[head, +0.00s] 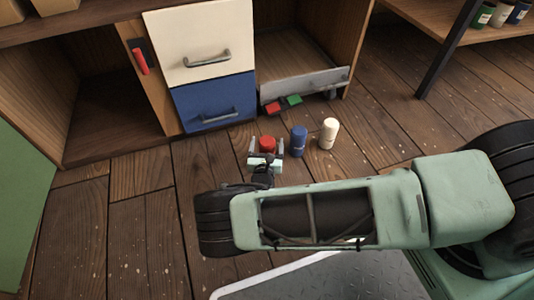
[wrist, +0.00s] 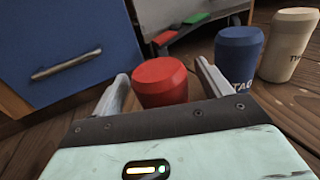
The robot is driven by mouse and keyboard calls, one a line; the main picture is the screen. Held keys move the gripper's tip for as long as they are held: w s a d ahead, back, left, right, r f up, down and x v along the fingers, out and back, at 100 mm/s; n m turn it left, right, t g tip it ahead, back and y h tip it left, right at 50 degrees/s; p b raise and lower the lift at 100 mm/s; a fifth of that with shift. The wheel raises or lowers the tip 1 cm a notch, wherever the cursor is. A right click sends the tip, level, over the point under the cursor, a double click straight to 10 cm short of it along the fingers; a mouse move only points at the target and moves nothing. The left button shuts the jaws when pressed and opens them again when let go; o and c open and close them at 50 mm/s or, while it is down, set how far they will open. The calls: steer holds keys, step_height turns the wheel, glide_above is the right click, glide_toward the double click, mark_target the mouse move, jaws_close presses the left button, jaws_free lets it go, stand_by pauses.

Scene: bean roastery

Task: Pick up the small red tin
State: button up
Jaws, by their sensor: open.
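The small red tin (head: 267,144) stands upright on the wooden floor in front of the blue drawer. In the wrist view the red tin (wrist: 160,82) sits between the two fingers of my gripper (wrist: 163,92). In the head view my gripper (head: 266,152) is low at the floor with a finger on each side of the tin. The fingers are open; whether either one touches the tin I cannot tell. The lower part of the tin is hidden behind the gripper body in the wrist view.
A blue tin (head: 299,141) and a cream tin (head: 329,133) stand just right of the red tin. Behind are a blue drawer (head: 215,104), a cream drawer (head: 200,45) and an open compartment with a grey front board (head: 310,84). Red (head: 273,107) and green (head: 293,99) pieces lie by it.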

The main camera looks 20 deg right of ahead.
steer(key=shift+x, duration=1.05)
steer(key=c, duration=1.2)
steer(key=shift+r, duration=0.1)
